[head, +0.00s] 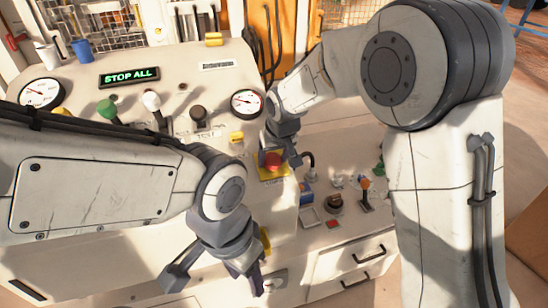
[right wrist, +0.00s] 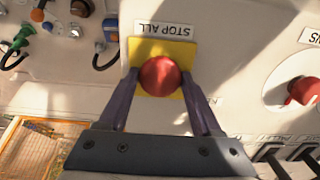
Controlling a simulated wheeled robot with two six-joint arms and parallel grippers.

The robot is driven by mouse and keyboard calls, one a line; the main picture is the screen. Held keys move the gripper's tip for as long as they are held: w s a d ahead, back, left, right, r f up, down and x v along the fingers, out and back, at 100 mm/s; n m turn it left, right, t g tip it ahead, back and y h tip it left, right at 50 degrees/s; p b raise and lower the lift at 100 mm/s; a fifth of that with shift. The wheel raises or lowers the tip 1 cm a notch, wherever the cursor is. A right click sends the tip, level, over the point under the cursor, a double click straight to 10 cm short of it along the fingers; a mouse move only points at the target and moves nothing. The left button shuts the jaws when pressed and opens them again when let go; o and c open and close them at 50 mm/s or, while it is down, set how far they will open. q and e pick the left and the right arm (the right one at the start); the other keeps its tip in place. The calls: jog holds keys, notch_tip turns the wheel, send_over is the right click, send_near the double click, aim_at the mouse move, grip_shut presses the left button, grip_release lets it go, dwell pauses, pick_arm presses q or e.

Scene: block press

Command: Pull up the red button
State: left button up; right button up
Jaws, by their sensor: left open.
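The red button (head: 272,160) is a round red knob on a yellow plate (head: 266,175) on the sloped console. In the right wrist view the red button (right wrist: 160,76) sits in the middle of its yellow plate (right wrist: 188,54), beside a label reading STOP ALL (right wrist: 164,29). My right gripper (head: 281,150) is at the button, with one finger on each side. In the right wrist view its fingertips lie close against the button's sides and look shut on it. My left gripper (head: 214,283) is open and empty, low in front of the console.
A lit STOP ALL display (head: 129,77), gauges (head: 41,93) and several levers (head: 152,101) are on the upper panel. Switches and a black knob (head: 333,203) crowd the lower right panel. Drawers with black handles (head: 369,255) are below. Another red knob (right wrist: 304,90) shows in the right wrist view.

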grip_shut()
jog(key=shift+v, duration=0.9)
jog(key=o, duration=0.6)
grip_release()
jog(key=b+v, duration=0.2)
jog(key=v, duration=0.8)
jog(key=shift+s+r, duration=0.1)
jog(key=shift+r, duration=0.1)
jog(key=s+d+f+n+g+b, duration=0.1)
jog(key=s+f, duration=0.3)
jog(key=s, duration=0.5)
jog(key=s+d+f+n+g+b, duration=0.1)
jog(key=s+f, duration=0.4)
jog(key=s, duration=0.4)
jog(key=s+d+f+n+g+b, duration=0.1)
jog(key=s+f, duration=0.4)
jog(key=s, duration=0.5)
jog(key=shift+d+f+n+g+b, duration=0.2)
jog(key=shift+d+n+g+b, duration=0.15)
jog(key=shift+g, duration=0.25)
